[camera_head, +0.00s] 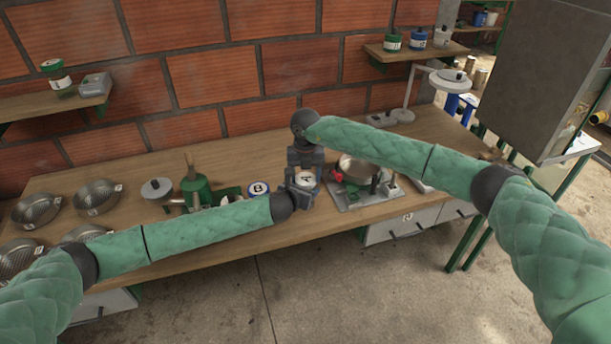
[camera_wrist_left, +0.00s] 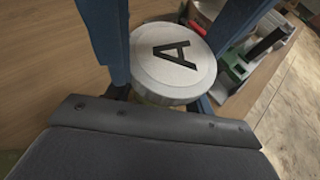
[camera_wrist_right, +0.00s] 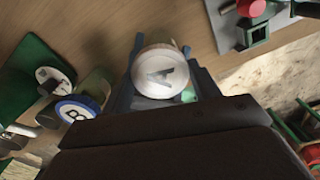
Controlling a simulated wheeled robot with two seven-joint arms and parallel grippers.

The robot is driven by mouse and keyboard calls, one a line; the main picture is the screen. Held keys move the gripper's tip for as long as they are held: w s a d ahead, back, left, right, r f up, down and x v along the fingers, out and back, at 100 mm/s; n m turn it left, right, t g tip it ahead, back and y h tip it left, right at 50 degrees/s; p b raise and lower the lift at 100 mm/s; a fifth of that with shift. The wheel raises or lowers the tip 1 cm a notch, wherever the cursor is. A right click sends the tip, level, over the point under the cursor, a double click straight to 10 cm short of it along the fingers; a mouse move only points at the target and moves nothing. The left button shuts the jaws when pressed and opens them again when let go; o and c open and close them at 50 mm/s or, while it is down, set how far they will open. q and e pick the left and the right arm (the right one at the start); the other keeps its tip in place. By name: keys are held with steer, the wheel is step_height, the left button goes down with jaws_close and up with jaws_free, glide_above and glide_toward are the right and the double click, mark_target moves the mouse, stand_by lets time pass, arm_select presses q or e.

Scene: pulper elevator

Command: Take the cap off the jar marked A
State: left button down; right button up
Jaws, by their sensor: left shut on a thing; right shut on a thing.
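The jar marked A stands on the workbench; its round pale cap (camera_head: 306,178) with a black A faces up between my grippers. The cap fills the middle of the left wrist view (camera_wrist_left: 172,62) and also shows in the right wrist view (camera_wrist_right: 160,74). My right gripper (camera_head: 305,170) comes down from above and is shut, its fingers on both sides of the cap. My left gripper (camera_head: 298,196) reaches in from the left and is shut around the jar body below the cap. The body is mostly hidden, and I cannot see a gap under the cap.
A jar marked B (camera_head: 258,188) stands close on the left, beside a green device (camera_head: 195,185). Metal pans (camera_head: 97,196) stand farther left. The bench front edge (camera_head: 330,231) is close.

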steer(key=o, duration=1.1)
